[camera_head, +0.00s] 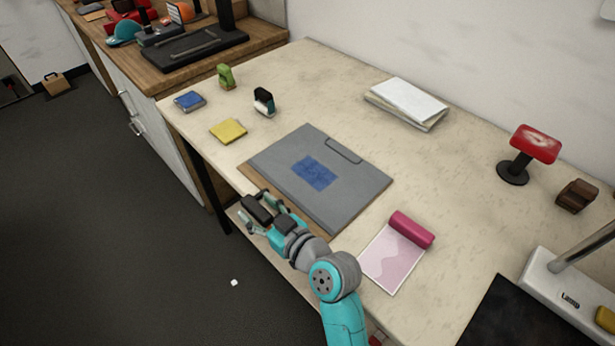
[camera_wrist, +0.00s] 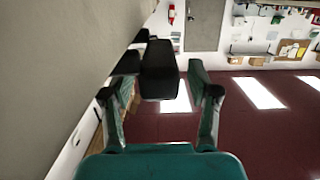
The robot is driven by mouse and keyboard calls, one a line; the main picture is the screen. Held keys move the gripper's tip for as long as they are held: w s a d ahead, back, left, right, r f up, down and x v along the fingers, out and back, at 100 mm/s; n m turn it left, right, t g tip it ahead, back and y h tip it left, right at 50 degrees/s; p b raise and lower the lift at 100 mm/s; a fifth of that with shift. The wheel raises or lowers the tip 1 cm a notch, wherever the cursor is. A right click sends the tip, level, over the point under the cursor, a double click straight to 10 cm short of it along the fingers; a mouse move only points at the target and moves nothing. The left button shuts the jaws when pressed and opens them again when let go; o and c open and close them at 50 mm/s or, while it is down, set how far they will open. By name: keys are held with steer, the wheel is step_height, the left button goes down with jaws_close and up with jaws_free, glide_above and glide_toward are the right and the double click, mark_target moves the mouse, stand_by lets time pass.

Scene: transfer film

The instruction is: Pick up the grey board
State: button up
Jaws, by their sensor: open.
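The grey board (camera_head: 345,195) lies flat on the pale table, with a blue patch (camera_head: 314,173) on it and a slot-like outline near its far edge. A brown strip shows along its near edge. My gripper (camera_head: 256,208) is just off the board's near left side, by the table's front edge, apart from the board as far as I can tell. In the wrist view my gripper (camera_wrist: 160,72) has its fingers spread. A dark block shows between them; I cannot tell whether it is part of the gripper. The board is not clearly identifiable in the wrist view.
A pink roll with a sheet (camera_head: 398,257) lies right of the board. A yellow pad (camera_head: 228,131), a blue pad (camera_head: 190,101) and small items stand at left. A paper stack (camera_head: 406,104) is behind, a red-topped stand (camera_head: 535,144) and a lamp base (camera_head: 570,292) at right.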

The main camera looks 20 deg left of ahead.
steer(key=shift+w+a+f, duration=0.1)
steer(key=shift+w+a, duration=0.2)
steer(key=shift+a, duration=0.3)
jaws_close()
